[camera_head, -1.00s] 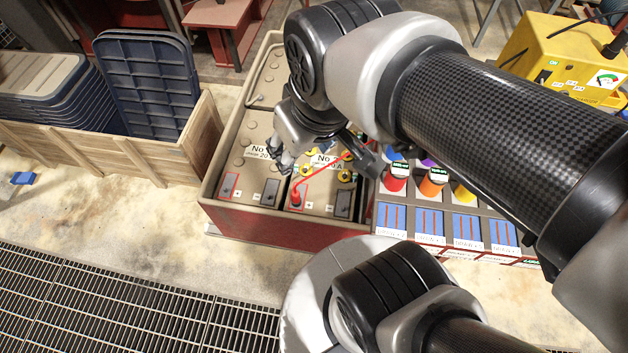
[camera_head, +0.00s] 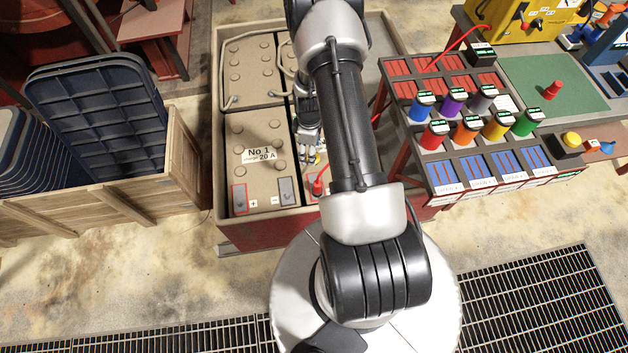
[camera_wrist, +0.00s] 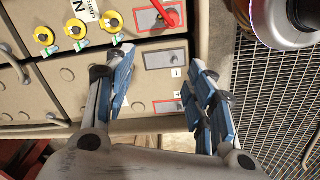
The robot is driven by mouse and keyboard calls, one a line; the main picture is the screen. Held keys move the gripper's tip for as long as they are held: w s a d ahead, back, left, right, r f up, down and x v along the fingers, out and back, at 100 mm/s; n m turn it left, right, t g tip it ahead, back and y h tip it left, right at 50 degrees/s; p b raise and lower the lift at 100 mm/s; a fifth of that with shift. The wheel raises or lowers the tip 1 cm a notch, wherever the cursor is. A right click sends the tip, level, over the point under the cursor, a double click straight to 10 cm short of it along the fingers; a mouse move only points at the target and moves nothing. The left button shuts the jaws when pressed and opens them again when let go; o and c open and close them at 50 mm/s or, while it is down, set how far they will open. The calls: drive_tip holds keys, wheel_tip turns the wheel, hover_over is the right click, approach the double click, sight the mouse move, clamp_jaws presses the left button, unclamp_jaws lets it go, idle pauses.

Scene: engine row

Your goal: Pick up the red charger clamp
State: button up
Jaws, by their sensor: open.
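The red charger clamp (camera_head: 317,187) stands on the front of the second battery, just left of my arm; it also shows at the top edge of the wrist view (camera_wrist: 170,14), partly cut off. It sits within a red-outlined terminal square. A red cable (camera_head: 377,105) shows behind my arm; part of it is hidden. My gripper (camera_head: 310,152) is over the batteries, a little behind the clamp in the head view. In the wrist view my gripper (camera_wrist: 160,85) has its fingers apart with nothing between them, and the clamp is beyond the fingertips.
Battery No 1 (camera_head: 262,180) is left of the clamp. Yellow caps (camera_wrist: 75,29) sit on the battery top. A rack of coloured cylinders (camera_head: 445,165) is on the right. A wooden crate (camera_head: 150,195) with blue bins is on the left.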

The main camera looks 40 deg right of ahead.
drive_tip(key=shift+n, duration=0.3)
drive_tip(key=s+f+b, duration=0.1)
drive_tip(key=f, duration=0.5)
drive_tip(key=s+f+b, duration=0.1)
drive_tip(key=f, duration=0.5)
drive_tip(key=s+f+b, duration=0.1)
drive_tip(key=f+b, duration=0.1)
drive_tip(key=f, duration=0.4)
drive_tip(key=shift+d+f, duration=0.1)
drive_tip(key=shift+d, duration=0.05)
drive_tip(key=shift+d+f+b, duration=0.2)
drive_tip(key=shift+f+b, duration=1.3)
drive_tip(key=shift+f, duration=1.55)
drive_tip(key=shift+r, duration=0.1)
drive_tip(key=shift+c, duration=0.5)
clamp_jaws()
